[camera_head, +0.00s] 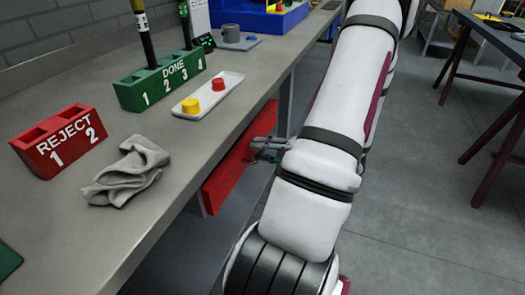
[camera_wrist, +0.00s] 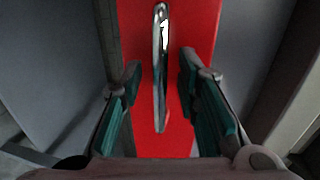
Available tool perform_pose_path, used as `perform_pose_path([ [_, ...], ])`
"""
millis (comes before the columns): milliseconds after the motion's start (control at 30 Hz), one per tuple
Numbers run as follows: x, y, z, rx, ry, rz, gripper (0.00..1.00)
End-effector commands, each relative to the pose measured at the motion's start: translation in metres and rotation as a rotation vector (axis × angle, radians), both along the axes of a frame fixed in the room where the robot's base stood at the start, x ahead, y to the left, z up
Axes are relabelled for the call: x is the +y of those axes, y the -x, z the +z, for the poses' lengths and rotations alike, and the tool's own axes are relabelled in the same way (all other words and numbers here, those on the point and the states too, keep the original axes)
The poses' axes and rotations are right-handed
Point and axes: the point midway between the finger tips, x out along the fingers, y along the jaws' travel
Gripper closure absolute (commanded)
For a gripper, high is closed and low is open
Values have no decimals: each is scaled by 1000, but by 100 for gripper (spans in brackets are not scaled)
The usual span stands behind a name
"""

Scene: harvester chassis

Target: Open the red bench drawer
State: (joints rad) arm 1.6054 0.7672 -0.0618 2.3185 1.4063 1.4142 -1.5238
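The red bench drawer (camera_head: 238,160) sits under the edge of the grey workbench, and its front faces my arm. In the wrist view its red front (camera_wrist: 200,25) fills the middle, with a shiny metal handle (camera_wrist: 161,70) on it. My gripper (camera_head: 268,148) is at the drawer front in the head view. In the wrist view my gripper (camera_wrist: 158,85) is open, with one teal-padded finger on each side of the handle and a gap on both sides. The handle is hidden by my gripper in the head view. The drawer looks closed, though its sides are hard to see.
Floor (camera_head: 430,200) to the right is clear.

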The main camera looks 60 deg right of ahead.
Motion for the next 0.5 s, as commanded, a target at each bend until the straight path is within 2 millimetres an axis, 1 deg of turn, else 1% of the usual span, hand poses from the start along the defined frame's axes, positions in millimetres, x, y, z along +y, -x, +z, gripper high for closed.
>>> perform_pose_path([
  [33, 0, 0, 0, 0, 0, 0, 70],
  [67, 0, 0, 0, 0, 0, 0, 72],
  [100, 0, 0, 0, 0, 0, 0, 82],
  [167, 0, 0, 0, 0, 0, 0, 95],
  [200, 0, 0, 0, 0, 0, 0, 100],
  [500, 0, 2, 0, 0, 0, 0, 100],
])
